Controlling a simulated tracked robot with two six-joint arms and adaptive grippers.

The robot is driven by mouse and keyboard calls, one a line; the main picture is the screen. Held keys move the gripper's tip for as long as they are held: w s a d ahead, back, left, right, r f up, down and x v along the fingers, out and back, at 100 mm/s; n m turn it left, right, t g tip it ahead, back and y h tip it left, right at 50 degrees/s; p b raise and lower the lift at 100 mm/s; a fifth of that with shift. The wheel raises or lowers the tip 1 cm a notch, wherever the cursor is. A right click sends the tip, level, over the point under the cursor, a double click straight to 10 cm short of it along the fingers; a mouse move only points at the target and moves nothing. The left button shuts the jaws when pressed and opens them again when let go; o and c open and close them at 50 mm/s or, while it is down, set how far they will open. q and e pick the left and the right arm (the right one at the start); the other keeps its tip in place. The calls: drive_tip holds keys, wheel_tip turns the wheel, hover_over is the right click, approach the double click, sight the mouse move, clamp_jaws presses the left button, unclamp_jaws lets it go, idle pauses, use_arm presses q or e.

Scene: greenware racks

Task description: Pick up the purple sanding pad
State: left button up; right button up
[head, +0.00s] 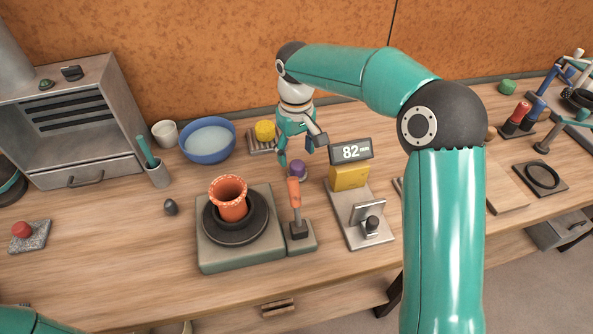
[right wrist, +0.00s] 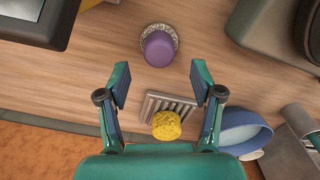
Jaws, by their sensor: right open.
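The purple sanding pad (head: 298,169) sits on the bench behind an orange-handled lever, which partly overlaps its near side in the head view. In the right wrist view the purple sanding pad (right wrist: 158,48) shows from above as a round purple knob over a speckled grey rim. My right gripper (head: 298,150) is open and empty, pointing down above and just behind the pad. In the right wrist view the pad lies beyond the open fingers (right wrist: 160,80), roughly centred between them and apart from them. My left gripper is out of view.
A yellow sponge (right wrist: 166,125) lies on a ridged rack (right wrist: 152,108). A blue bowl (head: 208,140) stands left of it. The lever (head: 295,195), a gauge with an "82" display (head: 351,151) and a wheel with an orange pot (head: 229,200) are close to the pad.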

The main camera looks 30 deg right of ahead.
sight(297, 163)
drive_tip(key=f, duration=0.5)
drive_tip(key=shift+s, duration=0.2)
drive_tip(key=c, duration=1.2)
drive_tip(key=shift+r, duration=0.15)
drive_tip(key=shift+c, duration=0.2)
drive_tip(key=shift+w+r, duration=0.1)
drive_tip(key=shift+r, duration=0.4)
wheel_tip(297, 163, up, 19)
drive_tip(key=p, duration=0.2)
drive_tip(key=shift+p, duration=0.3)
